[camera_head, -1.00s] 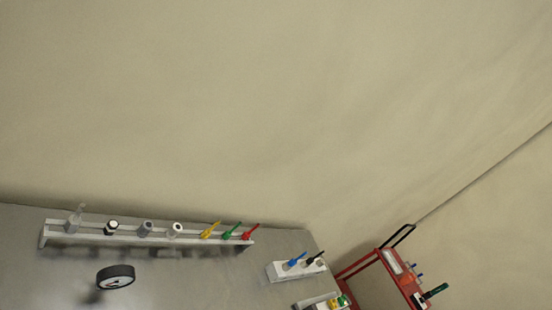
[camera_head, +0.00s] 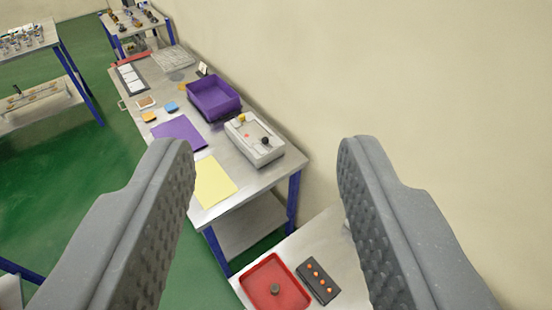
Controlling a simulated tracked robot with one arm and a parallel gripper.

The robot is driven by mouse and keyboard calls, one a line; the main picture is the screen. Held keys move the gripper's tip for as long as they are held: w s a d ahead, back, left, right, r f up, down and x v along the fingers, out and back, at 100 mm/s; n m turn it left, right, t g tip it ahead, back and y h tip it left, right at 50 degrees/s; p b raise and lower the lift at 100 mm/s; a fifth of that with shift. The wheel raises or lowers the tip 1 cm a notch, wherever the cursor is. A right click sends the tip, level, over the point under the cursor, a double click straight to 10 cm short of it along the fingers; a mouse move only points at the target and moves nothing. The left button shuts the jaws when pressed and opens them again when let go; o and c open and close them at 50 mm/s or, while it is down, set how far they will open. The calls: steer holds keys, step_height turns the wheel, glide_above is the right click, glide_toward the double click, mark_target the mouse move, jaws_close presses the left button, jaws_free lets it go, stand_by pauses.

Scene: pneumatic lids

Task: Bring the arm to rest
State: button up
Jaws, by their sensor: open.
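My gripper (camera_head: 268,185) shows its two grey textured fingers in the lower half of the head view. The fingers are wide apart and nothing is between them close by. The gripper is in the air, in front of the benches and a beige wall, and touches nothing that I can see. The rest of my arm is not in view.
A metal bench (camera_head: 262,182) with blue legs runs along the wall (camera_head: 420,70). On it are a purple bin (camera_head: 214,98), a light box (camera_head: 254,139) and a yellow sheet (camera_head: 213,182). A red tray (camera_head: 273,285) lies on a nearer table. Green floor (camera_head: 60,165) is open at left.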

step_height(320, 180, down, 10)
steer(key=b, duration=1)
steer(key=shift+f, duration=0.15)
steer(key=shift+w, duration=0.1)
steer(key=shift+c, duration=0.7)
